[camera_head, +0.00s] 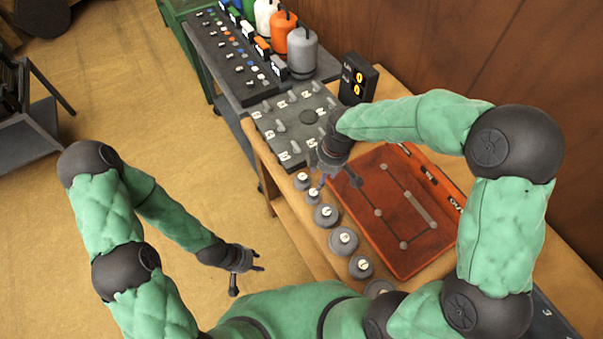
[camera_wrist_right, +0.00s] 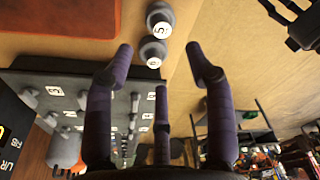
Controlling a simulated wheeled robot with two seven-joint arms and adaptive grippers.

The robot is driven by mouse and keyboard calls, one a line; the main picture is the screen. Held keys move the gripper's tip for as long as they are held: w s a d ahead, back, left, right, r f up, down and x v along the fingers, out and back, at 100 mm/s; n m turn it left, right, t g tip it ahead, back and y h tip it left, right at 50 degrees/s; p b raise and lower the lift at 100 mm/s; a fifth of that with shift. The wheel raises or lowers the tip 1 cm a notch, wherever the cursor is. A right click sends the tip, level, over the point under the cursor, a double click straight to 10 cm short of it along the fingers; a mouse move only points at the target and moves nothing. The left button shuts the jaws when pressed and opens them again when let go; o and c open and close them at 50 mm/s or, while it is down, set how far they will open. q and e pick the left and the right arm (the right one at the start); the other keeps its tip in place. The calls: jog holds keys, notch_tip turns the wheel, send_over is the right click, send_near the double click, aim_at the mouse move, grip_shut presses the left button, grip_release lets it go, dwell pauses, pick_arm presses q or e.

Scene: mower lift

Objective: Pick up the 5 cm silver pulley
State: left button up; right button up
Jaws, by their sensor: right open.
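A row of grey, silver-looking pulleys of differing sizes lies along the left edge of the wooden table, with a large one (camera_head: 343,241) near the middle. White labels sit on them. In the right wrist view, one pulley (camera_wrist_right: 160,17) is marked 5 and another (camera_wrist_right: 152,50) appears marked 6. I cannot tell which is 5 cm. My right gripper (camera_head: 322,178) is above the far end of the row; in its wrist view the fingers (camera_wrist_right: 164,62) are spread and empty. My left gripper (camera_head: 251,268) hangs over the floor left of the table, fingers apart and empty.
A red open case (camera_head: 405,255) with a drawn linkage lies right of the pulleys. A grey pegboard (camera_head: 270,131) with numbered pegs and a black display (camera_head: 358,80) stand beyond. A dark cart (camera_head: 230,60) holds colored canisters.

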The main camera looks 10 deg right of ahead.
jog(key=b, duration=0.1)
send_over(313, 192)
jog(key=s+d, duration=0.1)
notch_tip(313, 192, down, 5)
jog(key=shift+d+r, duration=0.1)
jog(key=shift+w+a+f+b, duration=0.15)
jog(key=shift+f+b, duration=0.05)
jog(key=shift+f, duration=0.75)
jog(key=shift+w+a+f+b, duration=0.15)
jog(key=shift+w+f+b, duration=0.1)
jog(key=shift+f, duration=0.7)
jog(key=shift+w+a+f+b, duration=0.1)
jog(key=shift+a+f+b, duration=0.1)
jog(key=shift+f, duration=0.75)
grip_shut()
